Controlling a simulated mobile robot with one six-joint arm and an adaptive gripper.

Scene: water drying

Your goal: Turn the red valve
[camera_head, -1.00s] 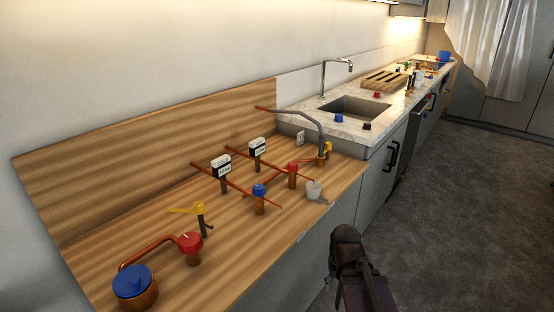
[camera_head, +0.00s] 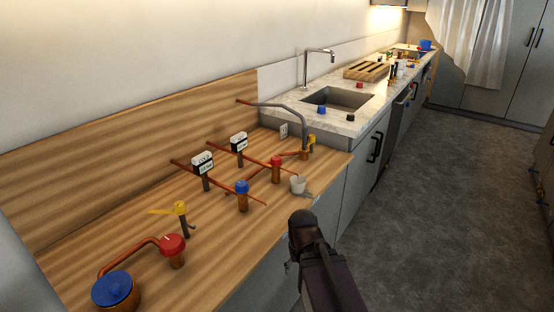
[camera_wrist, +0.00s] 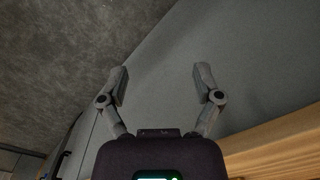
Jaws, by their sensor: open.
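Two red valves stand on the wooden counter (camera_head: 225,262) in the head view. One red valve (camera_head: 172,244) is at the near left, on a copper pipe beside a blue-topped pot-like fitting. The other, smaller red valve (camera_head: 276,163) is farther back, beyond the blue valve (camera_head: 242,189). My gripper (camera_wrist: 160,78) is open and empty in the wrist view, its two fingers spread in front of a grey cabinet face. In the head view my arm is at the counter's front side, to the right of the valves and apart from them. The fingers are mostly hidden there.
A yellow-handled valve (camera_head: 180,209), a white cup (camera_head: 298,184) and two meters (camera_head: 203,163) stand on the counter. A marble counter with a sink (camera_head: 338,97) lies beyond. The grey floor (camera_head: 430,200) to the right is clear. The wrist view shows the wooden counter edge (camera_wrist: 285,135).

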